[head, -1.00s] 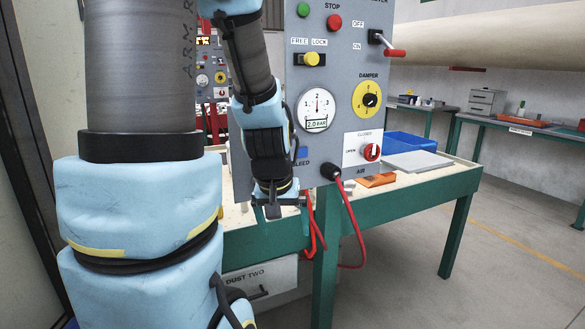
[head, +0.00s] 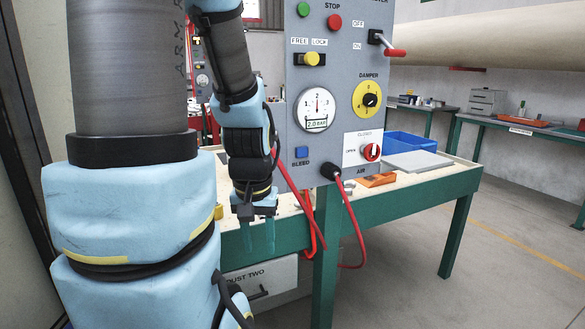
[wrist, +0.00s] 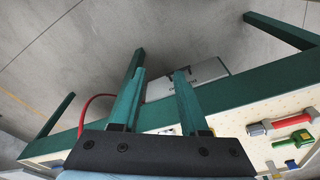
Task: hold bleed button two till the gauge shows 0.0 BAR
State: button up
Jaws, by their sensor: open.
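My gripper (head: 257,236) points down at the table's front edge, left of and below the button, and touches nothing that I can see. In the wrist view my gripper (wrist: 157,85) has its two green fingers apart with nothing between them. The button is not in the wrist view.
Red hoses (head: 352,215) hang before the green table (head: 400,205). Tools (wrist: 285,125) lie on the table in the wrist view.

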grip_shut()
dwell(1.0)
